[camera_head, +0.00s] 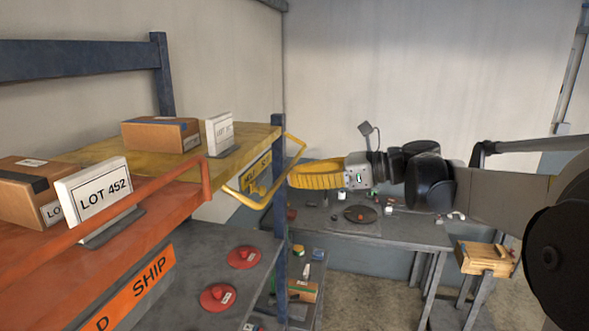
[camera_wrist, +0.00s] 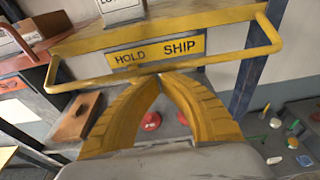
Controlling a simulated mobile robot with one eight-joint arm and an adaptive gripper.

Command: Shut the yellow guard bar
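The yellow guard bar (camera_head: 296,160) is a thin looped rail at the end of the yellow shelf (camera_head: 82,153). It stands out from the shelf's front edge, at about the height of the sign. In the wrist view the bar (camera_wrist: 220,59) crosses in front of the yellow HOLD SHIP sign (camera_wrist: 157,53). My gripper (camera_head: 290,175) has yellow ribbed fingers and is just right of the bar in the head view. In the wrist view its fingertips (camera_wrist: 161,77) meet just under the bar's middle, with nothing seen between them. I cannot tell if they touch it.
An orange shelf with an orange rail (camera_head: 135,199) is at the left, bearing boxes and a LOT 452 card (camera_head: 100,192). Red discs (camera_head: 242,257) lie on the grey shelf below. A blue post (camera_head: 280,210) stands beside the bar. A cluttered workbench (camera_head: 405,232) is behind my gripper.

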